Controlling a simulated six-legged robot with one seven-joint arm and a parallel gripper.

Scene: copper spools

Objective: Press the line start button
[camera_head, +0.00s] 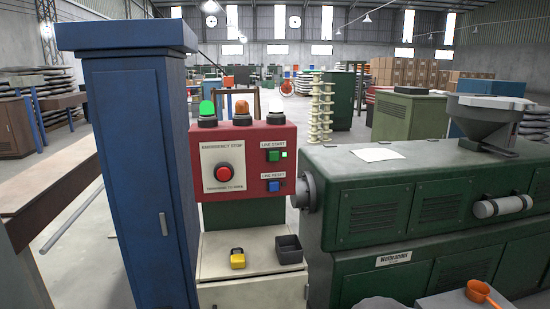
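The line start button (273,156) is a small green square button on the right side of the red control box (243,139), under a "LINE START" label. A small green light beside it is lit. Below it is a blue line reset button (273,186). A round red emergency stop button (224,174) sits on a white plate at left. On top of the box stand a lit green lamp (207,110), an orange lamp (242,109) and a white lamp (275,107). My gripper is not in view.
A tall blue cabinet (130,180) stands close at left of the box. A green machine (430,195) stands at right. Below the box, a pale ledge (245,243) holds a yellow padlock-like object (237,259) and a dark open bin (289,249). Space before the box looks clear.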

